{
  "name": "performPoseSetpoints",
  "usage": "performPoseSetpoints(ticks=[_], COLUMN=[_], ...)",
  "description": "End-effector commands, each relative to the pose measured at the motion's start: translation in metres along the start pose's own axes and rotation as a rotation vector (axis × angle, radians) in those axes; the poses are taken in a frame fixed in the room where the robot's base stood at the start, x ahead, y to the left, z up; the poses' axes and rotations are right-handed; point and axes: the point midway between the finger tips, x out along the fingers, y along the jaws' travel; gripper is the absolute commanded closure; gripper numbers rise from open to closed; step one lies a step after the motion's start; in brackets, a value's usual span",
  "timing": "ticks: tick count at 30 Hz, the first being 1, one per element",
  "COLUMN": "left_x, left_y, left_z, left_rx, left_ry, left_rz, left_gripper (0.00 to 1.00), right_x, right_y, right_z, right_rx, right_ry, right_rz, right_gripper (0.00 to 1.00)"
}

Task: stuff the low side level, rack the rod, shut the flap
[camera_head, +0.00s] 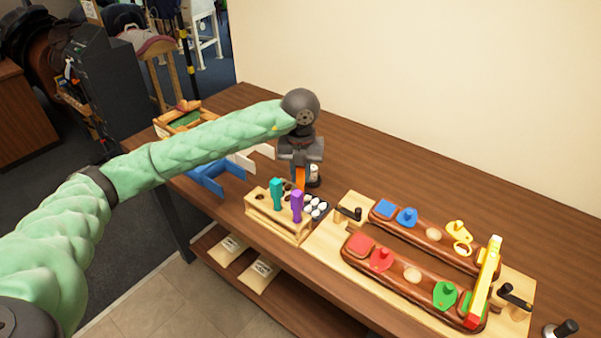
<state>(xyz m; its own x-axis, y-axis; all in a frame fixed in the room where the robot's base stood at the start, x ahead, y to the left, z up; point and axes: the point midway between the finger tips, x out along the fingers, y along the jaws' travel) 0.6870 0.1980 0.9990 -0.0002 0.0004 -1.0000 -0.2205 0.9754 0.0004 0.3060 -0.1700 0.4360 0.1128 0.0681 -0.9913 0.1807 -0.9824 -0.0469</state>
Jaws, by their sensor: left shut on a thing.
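My left gripper (300,168) is shut on an orange handle, seemingly the rod (300,180), at the far side of the wooden rack (290,228). Whether the rod is seated in the rack cannot be told. A teal handle (277,193) and a purple handle (297,205) stand upright in the rack. Two brown padded panels (400,278) lie on a pale wooden board (325,245), bearing blue, red, yellow and green pieces. A yellow level (487,270) with red and green parts lies across their right ends. I cannot identify the flap. My right gripper is not in view.
A tray of white round items (316,205) sits behind the rack. A blue tray (217,177) and a wooden box (182,120) stand to the left. A black-knobbed tool (560,330) is at the lower right. Bags (258,273) lie on the shelf below. The back right of the table is clear.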

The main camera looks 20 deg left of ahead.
Motion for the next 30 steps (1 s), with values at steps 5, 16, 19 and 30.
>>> performPoseSetpoints(ticks=[5,16,19,30], left_x=[0.0004,0.0012,0.0014,0.0025], left_y=[0.0000,-0.0001,-0.0001,-0.0002], left_z=[0.0000,-0.0001,-0.0001,-0.0004], left_rx=[0.000,0.000,0.000,0.000], left_ry=[0.000,0.000,0.000,0.001], left_rz=[0.000,0.000,0.000,0.000], left_gripper=[0.95,0.95,0.95,0.95], right_x=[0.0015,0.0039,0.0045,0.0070], right_y=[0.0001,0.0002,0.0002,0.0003], right_z=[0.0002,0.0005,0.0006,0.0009], right_rx=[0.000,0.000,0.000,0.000], right_ry=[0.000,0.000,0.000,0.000], right_rz=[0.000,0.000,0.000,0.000], right_gripper=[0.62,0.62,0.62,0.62])
